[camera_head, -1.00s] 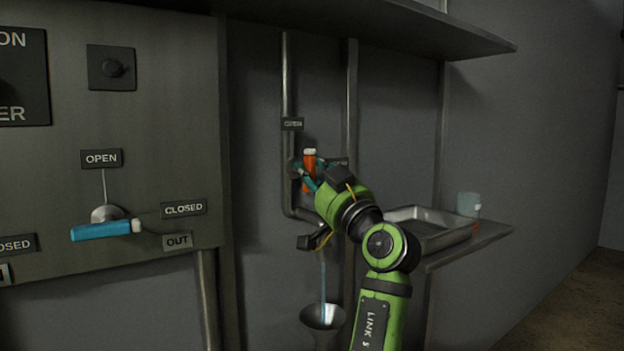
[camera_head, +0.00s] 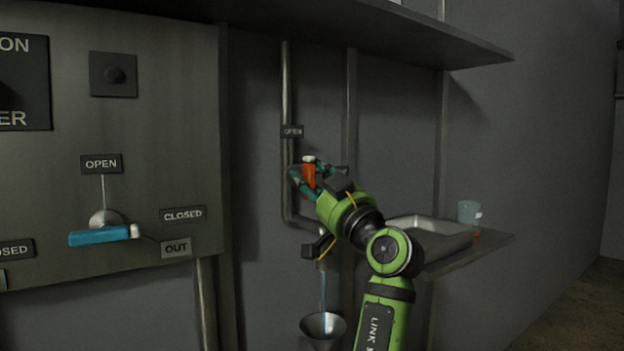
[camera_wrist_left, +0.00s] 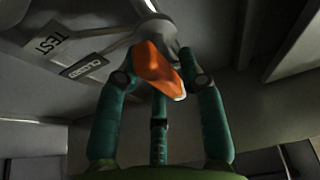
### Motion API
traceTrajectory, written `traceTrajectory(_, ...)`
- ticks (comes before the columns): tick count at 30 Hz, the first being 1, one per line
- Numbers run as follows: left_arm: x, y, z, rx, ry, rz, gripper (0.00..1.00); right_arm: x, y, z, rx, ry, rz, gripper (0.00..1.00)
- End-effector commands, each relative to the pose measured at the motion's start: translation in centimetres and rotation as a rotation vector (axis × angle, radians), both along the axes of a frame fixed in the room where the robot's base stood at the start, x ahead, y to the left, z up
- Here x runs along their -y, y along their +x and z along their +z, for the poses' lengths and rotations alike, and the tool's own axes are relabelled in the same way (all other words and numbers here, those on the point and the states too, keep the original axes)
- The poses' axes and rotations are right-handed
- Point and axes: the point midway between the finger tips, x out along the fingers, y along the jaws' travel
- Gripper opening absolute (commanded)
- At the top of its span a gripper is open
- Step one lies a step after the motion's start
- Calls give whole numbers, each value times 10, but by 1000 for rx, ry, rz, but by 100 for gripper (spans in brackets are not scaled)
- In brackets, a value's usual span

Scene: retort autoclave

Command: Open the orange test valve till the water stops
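A thin blue stream of water (camera_head: 323,289) runs from the spout down into a metal funnel (camera_head: 323,325). My right gripper is out of view.
A panel at the left carries a blue lever (camera_head: 97,236) lying level. At the right a shelf (camera_head: 466,252) holds a metal tray (camera_head: 440,245) and a clear cup (camera_head: 468,211). A long shelf (camera_head: 330,22) overhangs the pipe. TEST (camera_wrist_left: 46,38) and CLOSED (camera_wrist_left: 84,66) tags show beside the valve.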

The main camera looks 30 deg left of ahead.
Motion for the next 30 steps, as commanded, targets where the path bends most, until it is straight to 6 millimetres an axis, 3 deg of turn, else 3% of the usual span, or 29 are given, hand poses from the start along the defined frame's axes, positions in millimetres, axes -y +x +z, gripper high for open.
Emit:
traceTrajectory(13, 9, -2, -4, -4, 2, -1, 49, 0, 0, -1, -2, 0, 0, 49)
traceTrajectory(24, 72, -28, -33, -3, 0, -3, 49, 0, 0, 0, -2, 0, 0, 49)
traceTrajectory(30, 96, -38, -43, -2, 1, -1, 49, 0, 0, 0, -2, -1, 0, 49)
